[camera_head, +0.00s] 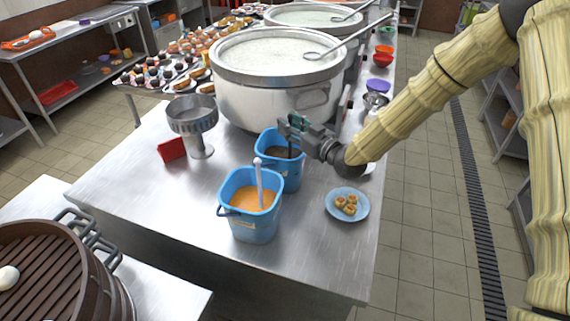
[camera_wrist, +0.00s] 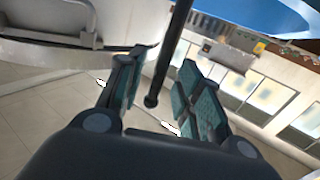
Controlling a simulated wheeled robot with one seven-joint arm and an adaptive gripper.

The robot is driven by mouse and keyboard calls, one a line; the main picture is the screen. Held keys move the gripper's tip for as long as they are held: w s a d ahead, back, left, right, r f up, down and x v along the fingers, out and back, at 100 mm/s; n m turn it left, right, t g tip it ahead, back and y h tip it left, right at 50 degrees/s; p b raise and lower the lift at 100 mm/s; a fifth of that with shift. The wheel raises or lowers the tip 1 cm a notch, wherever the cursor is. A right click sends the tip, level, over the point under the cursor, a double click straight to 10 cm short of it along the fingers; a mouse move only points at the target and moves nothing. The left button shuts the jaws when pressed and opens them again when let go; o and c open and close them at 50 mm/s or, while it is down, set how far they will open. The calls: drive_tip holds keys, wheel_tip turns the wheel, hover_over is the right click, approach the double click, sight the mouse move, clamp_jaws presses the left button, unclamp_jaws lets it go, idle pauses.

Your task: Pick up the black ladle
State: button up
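The black ladle stands in the rear blue bucket (camera_head: 291,176), which holds dark contents. Its handle (camera_wrist: 170,52) shows in the wrist view as a thin black rod with a rounded end. My gripper (camera_head: 295,127) is above that bucket, reaching in from the right. In the wrist view my gripper (camera_wrist: 157,90) is open, with one teal-padded finger on each side of the handle's end. Gaps show between the rod and both fingers. The ladle's bowl is hidden in the bucket.
A front blue bucket (camera_head: 242,226) holds orange liquid and a pale-handled ladle (camera_head: 259,180). A large stockpot (camera_head: 262,103) stands behind. A blue plate (camera_head: 333,208) with several small pastries is at right. A metal strainer stand (camera_head: 194,127) and red holder (camera_head: 171,150) are at left. The counter's front left is clear.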

drive_tip(key=shift+w+a+f, duration=0.1)
drive_tip(key=shift+w+f, duration=0.2)
drive_tip(key=shift+w, duration=0.2)
drive_tip(key=shift+s+r, duration=0.2)
drive_tip(key=shift+s, duration=0.05)
drive_tip(key=shift+c, duration=0.8)
drive_tip(key=c, duration=0.3)
drive_tip(key=shift+w+f, duration=0.1)
drive_tip(key=shift+f, duration=0.05)
clamp_jaws()
wheel_tip(320, 180, up, 10)
drive_tip(key=b, duration=0.2)
drive_tip(key=shift+b, duration=0.35)
wheel_tip(320, 180, up, 10)
drive_tip(key=p, duration=0.4)
drive_tip(key=shift+r+p, duration=0.25)
drive_tip(key=shift+p, duration=0.05)
drive_tip(key=shift+f, duration=0.1)
